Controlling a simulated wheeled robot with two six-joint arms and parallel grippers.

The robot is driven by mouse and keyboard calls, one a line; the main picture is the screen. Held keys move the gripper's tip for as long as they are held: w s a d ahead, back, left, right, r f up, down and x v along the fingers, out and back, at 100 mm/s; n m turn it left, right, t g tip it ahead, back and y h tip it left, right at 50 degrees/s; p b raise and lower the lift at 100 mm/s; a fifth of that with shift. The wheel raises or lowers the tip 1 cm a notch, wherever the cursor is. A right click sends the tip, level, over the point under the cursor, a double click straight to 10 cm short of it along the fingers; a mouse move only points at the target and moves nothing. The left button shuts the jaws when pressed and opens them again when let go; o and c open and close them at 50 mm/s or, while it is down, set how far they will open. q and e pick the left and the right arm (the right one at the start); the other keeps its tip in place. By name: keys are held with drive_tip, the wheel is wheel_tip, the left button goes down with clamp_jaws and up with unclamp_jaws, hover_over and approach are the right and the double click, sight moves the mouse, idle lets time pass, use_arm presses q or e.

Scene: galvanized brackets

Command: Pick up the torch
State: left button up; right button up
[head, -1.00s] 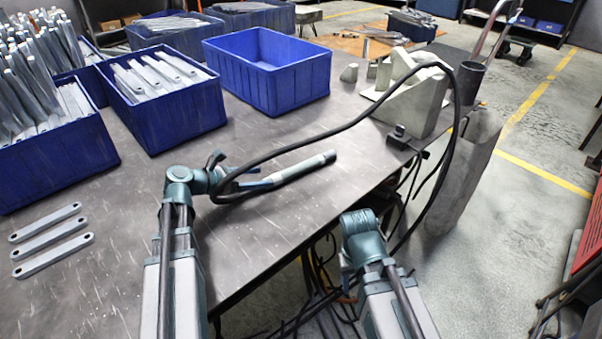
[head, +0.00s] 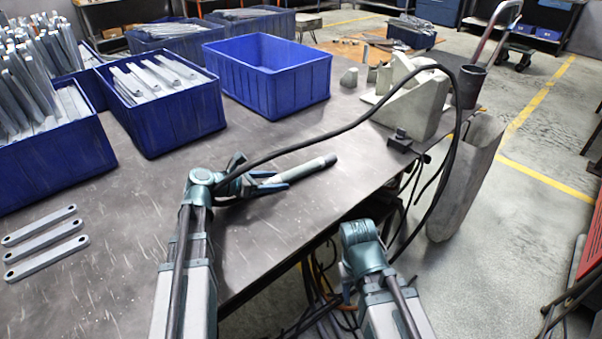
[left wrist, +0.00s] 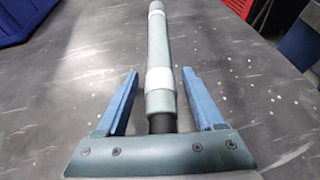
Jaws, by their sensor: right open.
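The torch (head: 306,169) is a grey-green tube with pale bands, lying on the dark steel table with its end towards the right. A black cable runs from near its left end over to the right. My left gripper (head: 267,183) is at the torch's left part. In the left wrist view the torch (left wrist: 158,50) passes between the two blue fingers of the gripper (left wrist: 160,73), with a gap on each side. My right gripper (head: 360,233) is low beyond the table's front edge, away from the torch; its fingers are hidden from the head view.
A blue empty bin (head: 295,92) and a bin of brackets (head: 175,125) stand behind the torch. Loose flat brackets (head: 45,246) lie at left. A grey block fixture (head: 415,105) is at the right table edge, and the black cable (head: 340,131) arches across.

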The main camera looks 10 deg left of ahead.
use_arm(q)
clamp_jaws()
drive_tip(key=shift+r, duration=0.15)
